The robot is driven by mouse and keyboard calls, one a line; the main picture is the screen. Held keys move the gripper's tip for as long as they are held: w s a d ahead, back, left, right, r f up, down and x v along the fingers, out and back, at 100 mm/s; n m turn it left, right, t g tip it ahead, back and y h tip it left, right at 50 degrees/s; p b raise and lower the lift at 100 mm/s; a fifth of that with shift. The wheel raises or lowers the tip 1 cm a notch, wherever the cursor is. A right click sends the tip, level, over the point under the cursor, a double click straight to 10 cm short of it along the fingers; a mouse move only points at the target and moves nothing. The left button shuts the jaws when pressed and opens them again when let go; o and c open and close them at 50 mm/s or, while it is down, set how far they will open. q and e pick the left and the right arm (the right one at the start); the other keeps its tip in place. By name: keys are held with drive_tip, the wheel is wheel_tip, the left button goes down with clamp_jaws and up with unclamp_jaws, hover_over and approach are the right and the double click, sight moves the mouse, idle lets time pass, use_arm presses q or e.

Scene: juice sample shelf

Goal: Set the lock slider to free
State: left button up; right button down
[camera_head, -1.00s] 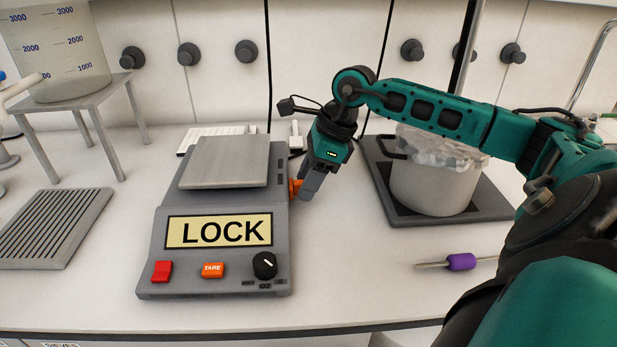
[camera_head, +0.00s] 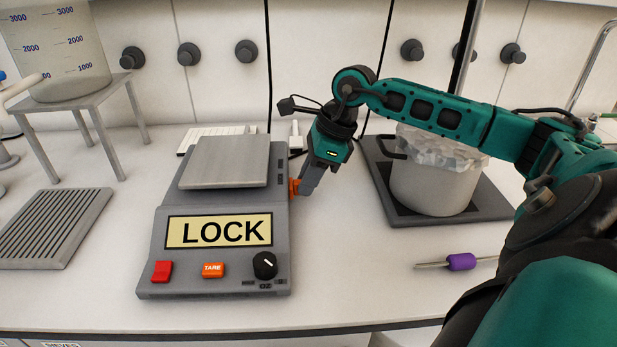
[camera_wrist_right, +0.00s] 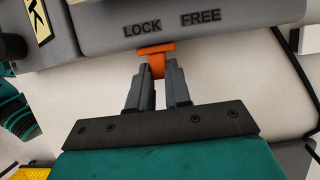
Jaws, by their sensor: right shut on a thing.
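A grey balance (camera_head: 214,215) stands on the white bench, and its yellow display (camera_head: 219,231) reads LOCK. The orange lock slider (camera_head: 294,188) sticks out of the balance's right side. In the right wrist view the slider (camera_wrist_right: 157,61) sits below the printed words LOCK and FREE, under the LOCK end. My right gripper (camera_head: 304,190) is at the balance's right side. In the right wrist view the right gripper (camera_wrist_right: 158,78) is shut on the slider's tab, one finger on each side. My left gripper is in neither view.
A pot (camera_head: 432,182) with a crumpled cover stands on a dark plate to the right. A purple-handled tool (camera_head: 461,262) lies in front of it. A slotted grey plate (camera_head: 50,228) and a stand (camera_head: 85,100) holding a beaker are at the left.

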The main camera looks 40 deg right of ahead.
drive_tip(key=shift+w+d+r+p, duration=0.1)
drive_tip(key=shift+w+d+p, duration=0.2)
drive_tip(key=shift+w+d, duration=1.2)
drive_tip(key=shift+w, duration=0.1)
drive_tip(key=c, duration=1)
unclamp_jaws()
drive_tip(key=shift+c, duration=0.2)
drive_tip(key=shift+a, duration=0.1)
drive_tip(key=v, duration=1.3)
drive_tip(key=shift+a, duration=0.15)
